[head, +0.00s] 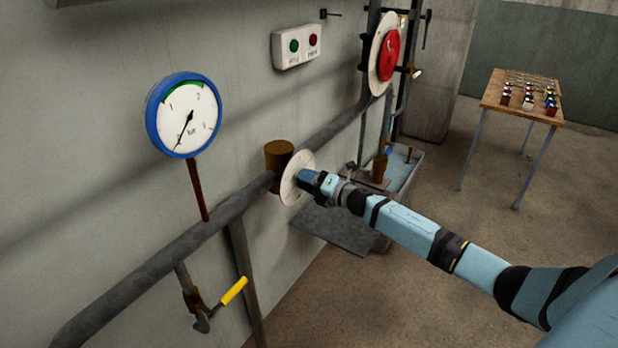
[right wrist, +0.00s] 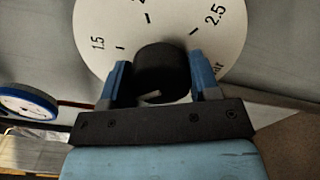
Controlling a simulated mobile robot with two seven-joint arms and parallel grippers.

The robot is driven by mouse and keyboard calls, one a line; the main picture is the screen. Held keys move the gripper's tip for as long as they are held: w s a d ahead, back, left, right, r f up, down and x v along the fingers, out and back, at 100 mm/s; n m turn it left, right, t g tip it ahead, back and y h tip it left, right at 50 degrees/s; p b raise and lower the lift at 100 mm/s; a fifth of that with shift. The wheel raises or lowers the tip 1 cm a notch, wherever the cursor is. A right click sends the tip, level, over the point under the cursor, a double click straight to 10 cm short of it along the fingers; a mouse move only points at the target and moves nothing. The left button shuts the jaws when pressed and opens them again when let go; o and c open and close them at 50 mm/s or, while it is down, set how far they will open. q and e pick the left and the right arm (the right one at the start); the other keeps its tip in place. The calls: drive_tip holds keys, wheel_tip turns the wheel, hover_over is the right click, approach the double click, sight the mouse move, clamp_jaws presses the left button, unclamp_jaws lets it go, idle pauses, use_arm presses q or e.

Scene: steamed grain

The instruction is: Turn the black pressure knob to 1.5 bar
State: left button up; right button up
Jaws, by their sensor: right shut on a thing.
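The black pressure knob (right wrist: 162,68) sits in front of a round white dial plate (right wrist: 110,25), which also shows on the wall pipe in the head view (head: 290,182). The plate is marked 1.5 on the left and 2.5 on the right, with another label partly cut off between. My right gripper (head: 306,178) is shut on the knob, one blue finger on each side in the right wrist view (right wrist: 160,82). A short pale mark shows low on the knob's face; the value it points at is unclear. My left gripper is not in view.
A blue-rimmed pressure gauge (head: 186,114) stands above the pipe (head: 150,262), its needle pointing down-left at the low end. A yellow-handled valve (head: 233,291) hangs below. A red wheel (head: 389,55) and a button box (head: 297,46) are farther back. A wooden table (head: 490,95) stands far right.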

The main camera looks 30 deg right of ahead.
drive_tip(key=m+p, duration=0.2)
drive_tip(key=m, duration=0.3)
drive_tip(key=shift+r+p, duration=0.1)
drive_tip(key=shift+p, duration=0.2)
drive_tip(key=shift+m+p, duration=0.55)
drive_tip(key=shift+m, duration=1.35)
drive_tip(key=o, duration=0.9)
drive_tip(key=shift+s, duration=0.1)
